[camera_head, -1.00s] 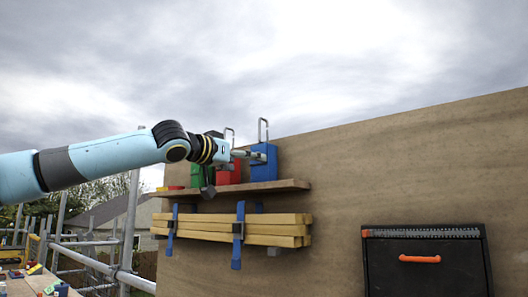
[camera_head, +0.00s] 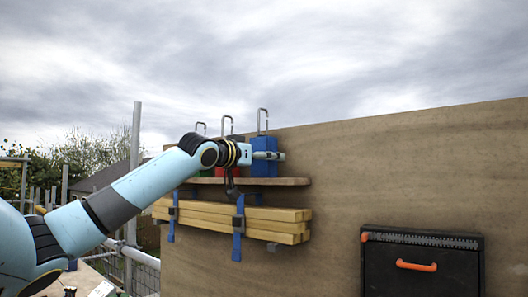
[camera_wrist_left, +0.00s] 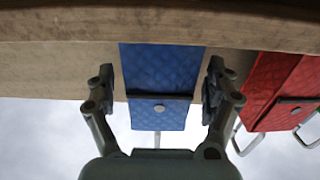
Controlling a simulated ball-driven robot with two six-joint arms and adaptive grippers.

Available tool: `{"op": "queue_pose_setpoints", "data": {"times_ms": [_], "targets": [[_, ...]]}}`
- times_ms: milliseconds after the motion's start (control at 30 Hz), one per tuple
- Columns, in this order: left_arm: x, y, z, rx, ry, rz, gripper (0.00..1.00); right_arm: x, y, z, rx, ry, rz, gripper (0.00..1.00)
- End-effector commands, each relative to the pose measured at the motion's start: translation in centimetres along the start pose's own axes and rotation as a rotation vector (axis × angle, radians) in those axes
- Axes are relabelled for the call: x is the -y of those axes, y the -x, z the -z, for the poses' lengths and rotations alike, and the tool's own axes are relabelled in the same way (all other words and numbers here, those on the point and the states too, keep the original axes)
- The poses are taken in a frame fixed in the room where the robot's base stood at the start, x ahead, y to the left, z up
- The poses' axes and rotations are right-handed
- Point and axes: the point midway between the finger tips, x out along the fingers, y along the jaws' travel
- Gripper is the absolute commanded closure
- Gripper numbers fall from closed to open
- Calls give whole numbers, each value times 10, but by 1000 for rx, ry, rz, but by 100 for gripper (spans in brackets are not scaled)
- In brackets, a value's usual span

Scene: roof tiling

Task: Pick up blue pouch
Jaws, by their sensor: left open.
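The blue pouch (camera_head: 264,162) stands upright on a wooden shelf (camera_head: 290,182) on the board, with a metal loop above it. My left gripper (camera_head: 274,156) is in front of it and hides part of its face. In the left wrist view the blue pouch (camera_wrist_left: 161,75) appears upside down, between the spread fingers of the left gripper (camera_wrist_left: 160,88), with a gap on each side. The left gripper is open and empty. My right gripper is in none of the views.
A red pouch (camera_wrist_left: 283,88) stands beside the blue one, and a green pouch is mostly hidden behind my arm. Timber battens (camera_head: 275,226) hang in blue straps below the shelf. A black case (camera_head: 422,270) with an orange handle is at lower right.

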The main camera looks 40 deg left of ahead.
Motion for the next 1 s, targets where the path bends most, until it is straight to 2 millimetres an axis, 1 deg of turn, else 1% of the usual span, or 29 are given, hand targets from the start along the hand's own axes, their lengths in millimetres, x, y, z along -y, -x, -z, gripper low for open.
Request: {"op": "queue_pose_setpoints", "data": {"times_ms": [33,267,367,867,1000], "targets": [[-1,-2,1,-1,1,-1,13,0,2,0,0,0,0,60],[-1,-3,-1,0,-1,-1,13,0,1,0,0,0,0,60],[-1,-3,-1,0,-1,-1,24,0,1,0,0,0,0,60],[0,-3,0,0,-1,-1,89,0,1,0,0,0,1,60],[-1,-3,1,-3,-2,-1,90,0,1,0,0,0,1,60]]}}
